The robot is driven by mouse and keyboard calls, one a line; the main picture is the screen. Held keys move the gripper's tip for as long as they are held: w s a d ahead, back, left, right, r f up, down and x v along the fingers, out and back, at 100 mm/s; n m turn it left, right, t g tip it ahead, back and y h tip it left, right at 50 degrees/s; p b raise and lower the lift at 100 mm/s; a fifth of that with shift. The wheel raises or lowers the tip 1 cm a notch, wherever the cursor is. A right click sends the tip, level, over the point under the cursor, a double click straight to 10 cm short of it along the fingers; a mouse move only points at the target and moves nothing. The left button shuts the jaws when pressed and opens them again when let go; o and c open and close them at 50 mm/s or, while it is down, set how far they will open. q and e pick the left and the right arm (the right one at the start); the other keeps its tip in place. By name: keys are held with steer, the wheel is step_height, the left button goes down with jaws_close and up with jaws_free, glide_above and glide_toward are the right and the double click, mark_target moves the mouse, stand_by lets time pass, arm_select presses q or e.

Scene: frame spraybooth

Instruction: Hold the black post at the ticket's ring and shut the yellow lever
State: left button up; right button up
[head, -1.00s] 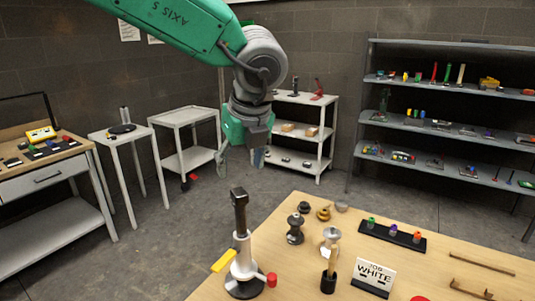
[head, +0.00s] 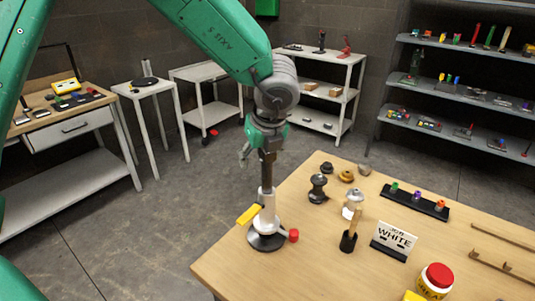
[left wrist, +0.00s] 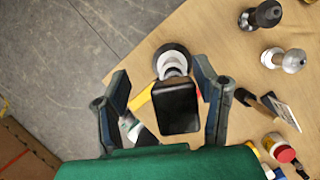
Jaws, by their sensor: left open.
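The black post (head: 268,172) stands upright on a white cylinder (head: 268,220) with a round black base (head: 266,239) near the table's left edge. The yellow lever (head: 248,214) sticks out to the left of the cylinder, and a red knob (head: 293,235) is on its right. The ticket (head: 396,238) reads "JOB WHITE". My left gripper (head: 260,150) is open over the post's upper part. In the left wrist view the post's dark top (left wrist: 176,107) lies between the spread fingers, with gaps on both sides. My right gripper is not seen.
Dark and brass-coloured knobs (head: 318,188) stand behind the fixture. A wooden-handled tool (head: 349,240) in a black cup and a red-lidded jar (head: 436,281) stand to its right. A black strip (head: 415,202) holds coloured pieces. The table's front left is clear.

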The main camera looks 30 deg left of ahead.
mark_target(272, 159)
arm_select(q)
steer(key=shift+d+r, duration=0.1)
steer(key=shift+d, duration=0.1)
steer(key=c, duration=0.5)
steer(key=shift+w+d+r, duration=0.1)
steer(key=shift+w+d, duration=0.05)
steer(key=shift+d, duration=0.9)
jaws_close()
steer(key=shift+d, duration=0.25)
steer(key=shift+a+r, duration=0.1)
steer(key=shift+a, duration=0.35)
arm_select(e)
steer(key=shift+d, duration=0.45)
arm_select(q)
steer(key=shift+r, duration=0.15)
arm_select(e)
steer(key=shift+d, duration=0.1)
